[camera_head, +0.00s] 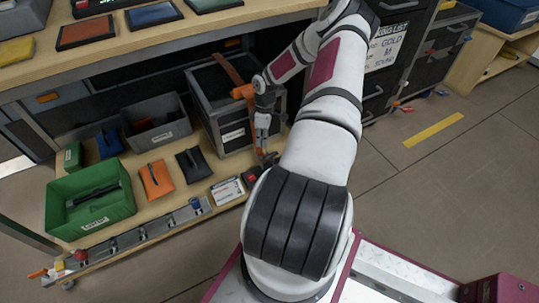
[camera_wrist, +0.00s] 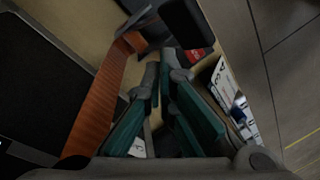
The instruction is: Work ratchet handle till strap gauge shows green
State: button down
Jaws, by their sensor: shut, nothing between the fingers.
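An orange-brown strap (camera_head: 228,68) runs over the top of a dark grey case (camera_head: 233,134) on the lower shelf. In the wrist view the strap (camera_wrist: 100,100) passes left of my fingers towards dark hardware (camera_wrist: 146,24), perhaps the ratchet. My gripper (camera_head: 263,150) points down in front of the case's right side. Its teal-padded fingers (camera_wrist: 161,72) are shut and empty, apart from the strap. My arm and fingers hide part of the ratchet area. I cannot make out the handle's position or a gauge reading.
A green bin (camera_head: 92,222), a grey bin (camera_head: 152,145), an orange pouch (camera_head: 155,180) and a dark pouch (camera_head: 193,166) lie left of the case. A white labelled box (camera_head: 227,190) and a red-and-black item (camera_head: 251,176) sit near the shelf edge.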

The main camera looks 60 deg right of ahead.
aim_at(270, 156)
jog(key=shift+s+a+f, duration=0.25)
jog(key=shift+s+f, duration=0.1)
jog(key=shift+s, duration=0.1)
dwell(1.2)
jog(key=shift+s+a+f, duration=0.15)
jog(key=shift+s+f, duration=0.1)
jog(key=shift+s, duration=0.05)
